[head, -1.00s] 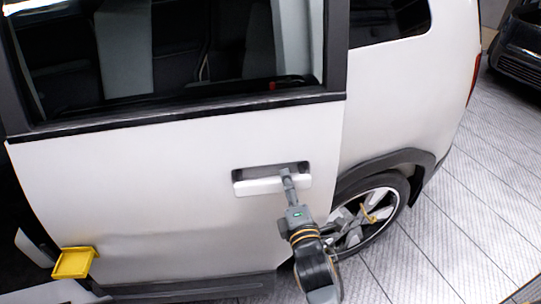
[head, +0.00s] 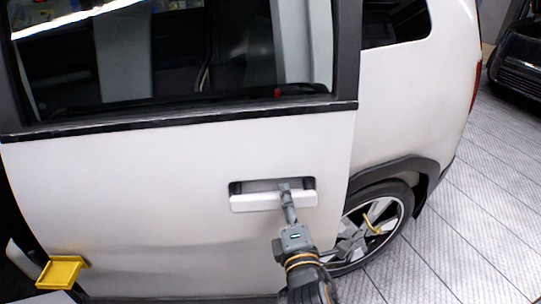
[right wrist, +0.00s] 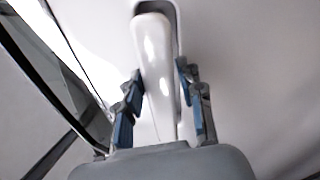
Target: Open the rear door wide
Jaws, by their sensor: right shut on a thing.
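The rear door (head: 180,190) is a white panel with a dark-framed window, and it fills the middle of the head view. Its right edge seems to stand slightly out from the body panel beside it; a wide opening does not show. The pale handle (head: 247,203) sits at a dark recess near that edge. My right gripper (head: 285,187) reaches up to the handle from below. In the right wrist view, the handle (right wrist: 154,60) lies between the two blue-padded fingers of the gripper (right wrist: 157,95), which is shut on it. My left gripper is not in view.
The rear wheel (head: 375,228) and dark arch are right of the door. A yellow block (head: 62,271) is at the door's lower left, near a dark opening. Patterned floor (head: 480,210) lies clear at right, with a dark car (head: 520,60) beyond.

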